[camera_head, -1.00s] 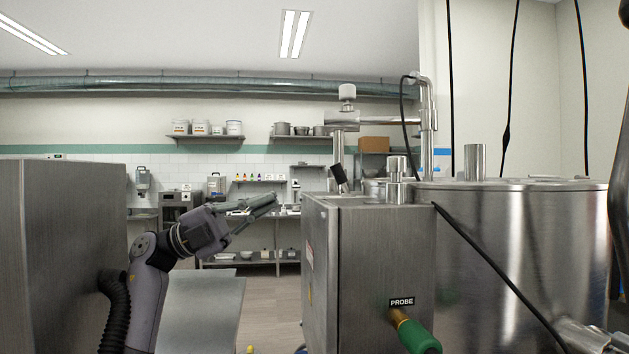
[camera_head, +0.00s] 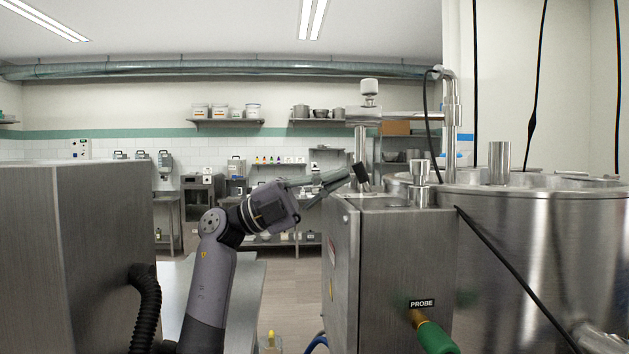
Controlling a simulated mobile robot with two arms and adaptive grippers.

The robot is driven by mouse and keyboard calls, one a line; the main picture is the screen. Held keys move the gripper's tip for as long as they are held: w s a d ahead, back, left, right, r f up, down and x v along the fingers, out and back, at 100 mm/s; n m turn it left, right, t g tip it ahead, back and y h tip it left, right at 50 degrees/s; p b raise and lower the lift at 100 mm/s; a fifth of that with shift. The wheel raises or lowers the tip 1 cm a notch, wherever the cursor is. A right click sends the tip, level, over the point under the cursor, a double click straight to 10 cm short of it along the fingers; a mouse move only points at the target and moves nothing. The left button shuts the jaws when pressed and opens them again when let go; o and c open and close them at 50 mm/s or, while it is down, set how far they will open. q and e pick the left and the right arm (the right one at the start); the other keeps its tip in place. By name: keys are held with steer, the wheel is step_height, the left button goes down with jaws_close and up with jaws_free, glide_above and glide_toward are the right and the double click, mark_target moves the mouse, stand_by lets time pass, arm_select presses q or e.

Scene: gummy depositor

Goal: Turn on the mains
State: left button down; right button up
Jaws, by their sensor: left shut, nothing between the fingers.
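A steel box (camera_head: 405,260) with a black PROBE label (camera_head: 422,303) stands right of centre. No control marked as the mains can be read in this view. The box's left face is seen at a steep angle, and its details are too small to tell. My left gripper (camera_head: 346,177) is shut and empty. My right gripper is not in view.
A large steel vessel (camera_head: 530,240) stands at the right, with a black cable crossing in front. A green-handled probe plug (camera_head: 434,336) sticks out below the label. A steel cabinet (camera_head: 100,255) fills the left. Open floor lies behind my arm.

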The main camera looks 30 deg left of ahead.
arm_select(q)
steer(key=shift+w+d+r, duration=0.1)
steer(key=shift+w+d, duration=0.05)
steer(key=shift+d, duration=0.1)
